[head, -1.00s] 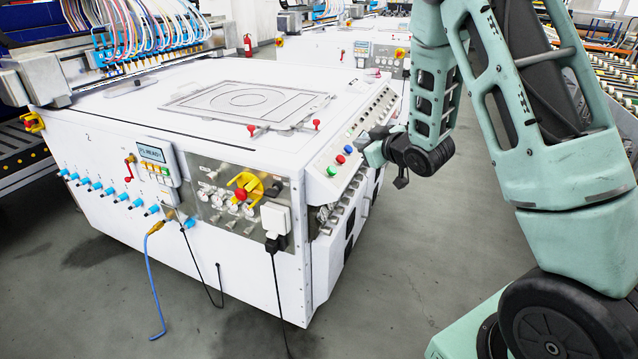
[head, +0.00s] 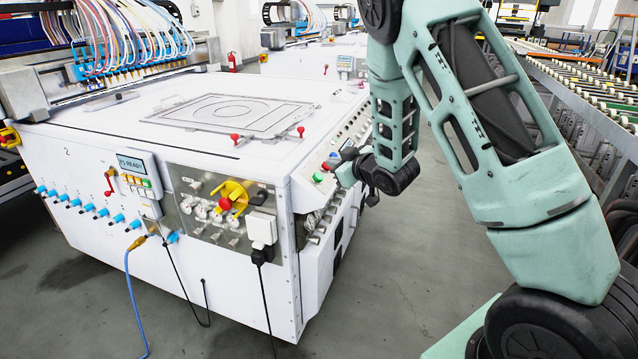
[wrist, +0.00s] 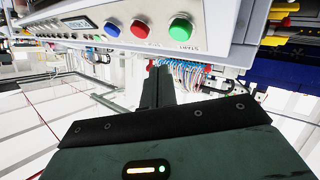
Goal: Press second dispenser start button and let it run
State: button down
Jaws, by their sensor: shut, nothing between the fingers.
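The white dispenser marked 2 (head: 110,200) stands at the left with a sloping button panel (head: 306,180) along its right edge. Its green button (head: 318,177) shows at the panel's near end, with blue and red buttons just beyond. The wrist view shows the green button (wrist: 181,29) at upper right, the red button (wrist: 140,28) and blue button (wrist: 112,29) left of it. My gripper (head: 338,176) is shut and empty, close beside the green button. Its shut fingers (wrist: 158,80) point toward the panel below the buttons; I see no contact. The display (head: 132,163) seems to read READY.
A yellow and red switch (head: 230,196), gauges and a white plug box (head: 262,228) sit on the front face. A blue hose and black cables hang to the floor. Roller conveyors (head: 570,95) run along the right. Grey floor is clear between.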

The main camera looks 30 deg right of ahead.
aim_at(318, 177)
jog(key=shift+w+a+f+b, duration=0.3)
jog(key=shift+w+f+b, duration=0.1)
jog(key=shift+f, duration=0.25)
jog(key=shift+w+a+f+b, duration=0.25)
jog(key=shift+w+f+b, duration=0.1)
jog(key=shift+f, duration=0.25)
dwell(1.2)
jog(key=shift+w+a+f+b, duration=0.15)
jog(key=shift+f+b, duration=0.15)
jog(key=shift+b, duration=0.05)
